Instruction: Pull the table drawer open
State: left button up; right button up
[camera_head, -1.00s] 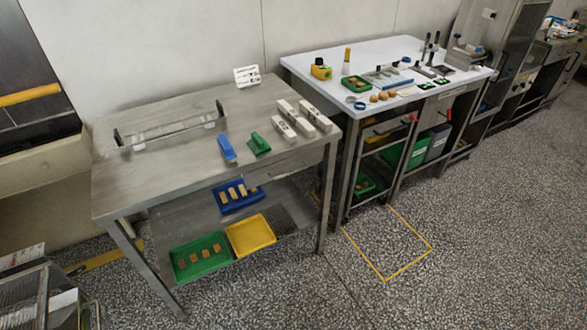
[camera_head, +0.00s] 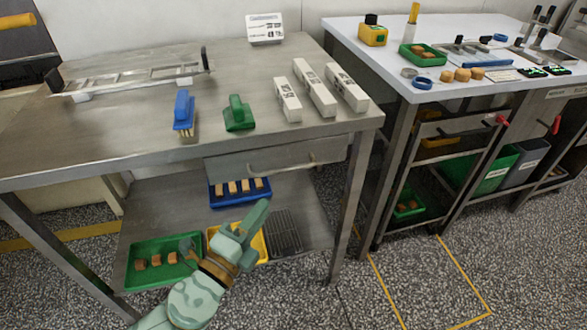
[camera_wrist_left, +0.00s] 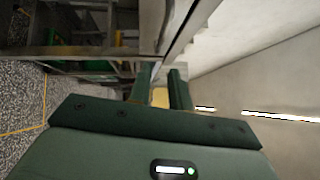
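The table drawer (camera_head: 240,164) is a grey metal front under the right part of the steel table top (camera_head: 120,143). It looks closed, with a slim bar handle (camera_head: 285,166) across its face. My left gripper (camera_head: 224,222) is pale green and enters from the bottom. In the head view it shows below and left of the handle, over the lower shelf's trays, apart from the drawer. Its two fingers are spread with nothing between them; they also show apart in the left wrist view (camera_wrist_left: 160,88). I cannot make out the handle in the wrist view. My right gripper is not in view.
A blue brush (camera_head: 184,112), a green scraper (camera_head: 238,114) and white boxes (camera_head: 318,90) stand on the table. The lower shelf holds a green tray (camera_head: 140,277), a blue tray (camera_head: 232,199) and a yellow tray. A white-topped bench (camera_head: 365,60) stands right. Speckled floor lies clear in front.

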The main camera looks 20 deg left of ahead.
aim_at(293, 169)
pick_arm(q)
jog(key=x, duration=1.3)
jog(key=shift+w+f+p, duration=0.1)
jog(key=shift+p, duration=0.3)
grip_shut()
